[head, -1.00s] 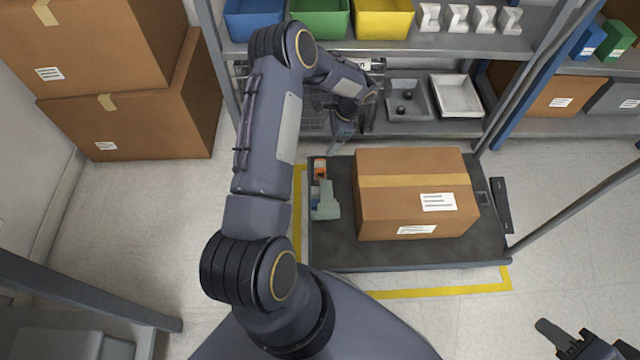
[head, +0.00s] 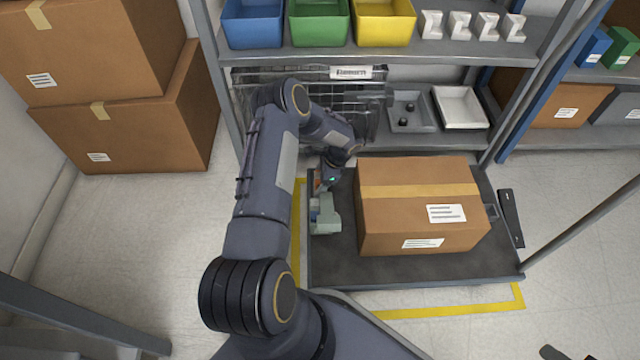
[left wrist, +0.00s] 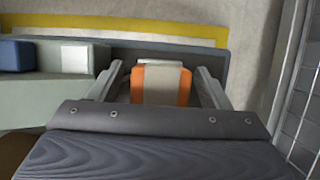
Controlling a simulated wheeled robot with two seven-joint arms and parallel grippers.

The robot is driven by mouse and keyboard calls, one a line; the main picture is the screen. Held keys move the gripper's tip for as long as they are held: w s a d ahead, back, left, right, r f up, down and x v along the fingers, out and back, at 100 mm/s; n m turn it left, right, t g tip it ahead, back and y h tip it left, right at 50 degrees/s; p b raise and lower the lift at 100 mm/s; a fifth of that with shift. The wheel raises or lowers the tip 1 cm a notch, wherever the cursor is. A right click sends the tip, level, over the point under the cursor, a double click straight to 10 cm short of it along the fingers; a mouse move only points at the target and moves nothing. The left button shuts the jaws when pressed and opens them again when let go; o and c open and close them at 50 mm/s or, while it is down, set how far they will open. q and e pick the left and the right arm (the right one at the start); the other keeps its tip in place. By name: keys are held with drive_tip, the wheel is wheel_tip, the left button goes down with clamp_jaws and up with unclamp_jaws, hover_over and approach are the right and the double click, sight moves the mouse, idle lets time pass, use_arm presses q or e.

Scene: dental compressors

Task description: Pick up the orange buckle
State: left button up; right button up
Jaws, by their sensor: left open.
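The orange buckle (left wrist: 183,84) lies near the dark platform's edge in the left wrist view, with orange sides and a pale grey-beige middle. It sits between the two open fingers of my left gripper (left wrist: 157,88), with a gap visible on each side; its near part is hidden by the gripper body. In the head view my left gripper (head: 326,184) is low over the platform's left end and mostly covers the buckle. Only a sliver of my right gripper (head: 551,353) shows at the bottom right edge, so its jaws cannot be judged.
A grey-green part (head: 324,218) lies close beside the left gripper. A large cardboard box (head: 415,225) fills much of the dark platform (head: 340,268). Behind stands a shelf (head: 420,142) with a wire basket (head: 350,100) and trays. Stacked boxes (head: 130,130) stand at left.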

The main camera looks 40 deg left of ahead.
use_arm(q)
drive_tip(key=shift+r, duration=0.1)
drive_tip(key=c, duration=1.1)
wheel_tip(320, 180, up, 11)
drive_tip(key=p, duration=0.5)
drive_tip(key=shift+f, duration=0.2)
wheel_tip(320, 180, up, 16)
drive_tip(key=p, duration=1)
drive_tip(key=shift+f, duration=0.1)
